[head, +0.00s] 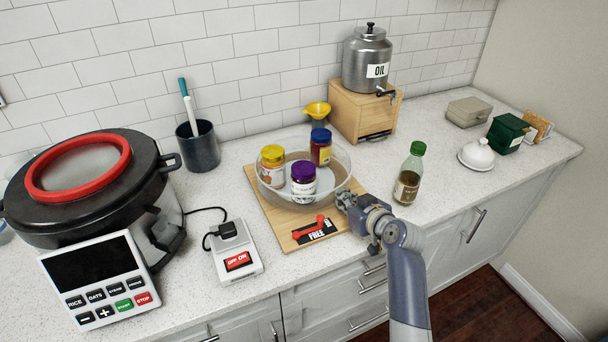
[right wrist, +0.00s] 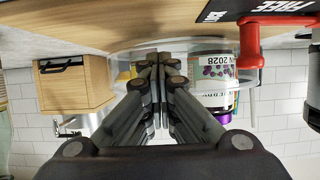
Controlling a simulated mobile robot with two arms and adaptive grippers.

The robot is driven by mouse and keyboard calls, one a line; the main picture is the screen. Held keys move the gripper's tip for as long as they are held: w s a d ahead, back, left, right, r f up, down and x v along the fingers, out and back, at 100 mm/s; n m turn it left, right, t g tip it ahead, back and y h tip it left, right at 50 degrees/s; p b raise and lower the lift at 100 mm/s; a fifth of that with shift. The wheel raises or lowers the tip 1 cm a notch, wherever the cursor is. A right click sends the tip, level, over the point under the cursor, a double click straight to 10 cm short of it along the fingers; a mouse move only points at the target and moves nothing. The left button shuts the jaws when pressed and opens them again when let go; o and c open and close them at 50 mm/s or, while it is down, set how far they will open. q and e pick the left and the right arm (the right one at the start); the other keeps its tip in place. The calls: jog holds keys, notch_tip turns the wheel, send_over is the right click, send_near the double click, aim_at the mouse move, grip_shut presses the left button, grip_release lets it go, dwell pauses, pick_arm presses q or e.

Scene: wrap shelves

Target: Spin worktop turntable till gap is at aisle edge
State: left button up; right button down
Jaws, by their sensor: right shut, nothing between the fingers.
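The turntable (head: 338,187) is a clear round tray with a raised wall on a wooden board (head: 266,215). It holds a yellow-lidded jar (head: 272,168) at the left, a blue-lidded jar (head: 321,148) at the back right, and a purple-lidded jar (head: 303,182) at the front. The widest bare stretch is on the right. My right gripper (head: 345,201) is shut and empty at the front-right wall. In the right wrist view its fingertips (right wrist: 160,62) overlap the clear wall; contact is unclear. The purple-lidded jar also shows there (right wrist: 212,78). My left gripper is out of view.
A red lever (head: 308,230) by a FREE label is on the board's front. A green-capped bottle (head: 409,175) stands right of my gripper. An oil dispenser (head: 366,60) on a wooden stand is behind. A switch box (head: 236,252) and large cooker (head: 85,200) are left.

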aim_at(322, 201)
jog(key=shift+a, duration=0.15)
jog(key=shift+s+a+r+p, duration=0.15)
jog(key=shift+s+a+p, duration=0.1)
jog(key=shift+a+p, duration=0.1)
jog(key=shift+s+a, duration=0.4)
jog(key=shift+a, duration=0.15)
jog(key=shift+a+p, duration=0.1)
jog(key=shift+p, duration=0.2)
jog(key=shift+s+a+p, duration=0.15)
jog(key=shift+a, duration=0.35)
jog(key=shift+s+a+p, duration=0.15)
jog(key=shift+a, duration=0.35)
jog(key=shift+a, duration=0.1)
